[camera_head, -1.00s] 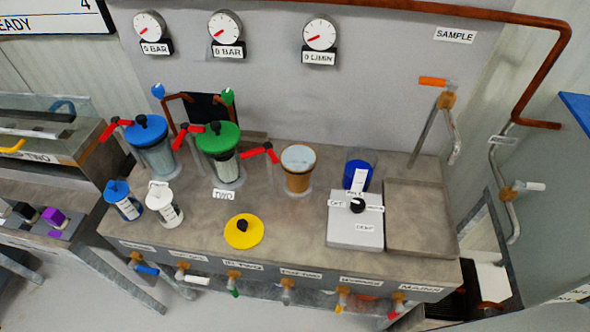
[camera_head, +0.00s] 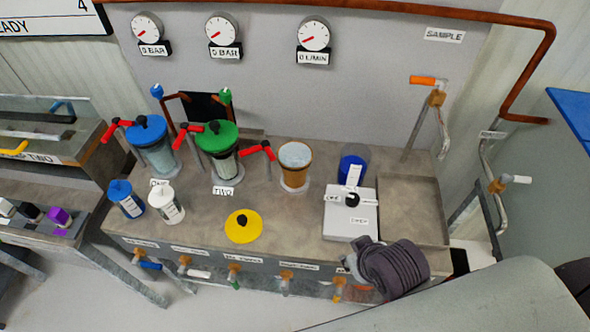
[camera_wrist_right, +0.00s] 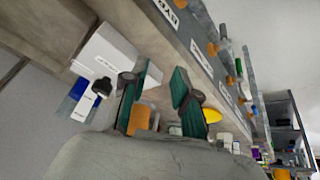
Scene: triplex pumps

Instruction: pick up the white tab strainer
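A small white canister with a white top and a label (camera_head: 166,206), which looks like the white tab strainer, stands upright on the grey bench, left of centre. A similar blue-topped canister (camera_head: 124,200) stands just left of it. My right gripper (camera_head: 350,262) is at the bench's front right edge, below the white switch box and well to the right of the white canister. In the right wrist view its two fingers (camera_wrist_right: 158,98) are apart with nothing held between them. My left gripper is not in view.
A yellow lid (camera_head: 243,226) lies mid-bench. Behind stand the blue-lidded pump (camera_head: 152,147), the green-lidded pump (camera_head: 218,150) with red handles, and an open brown pump (camera_head: 294,167). A white switch box (camera_head: 350,222) and blue cup (camera_head: 354,168) stand right. Valves line the front.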

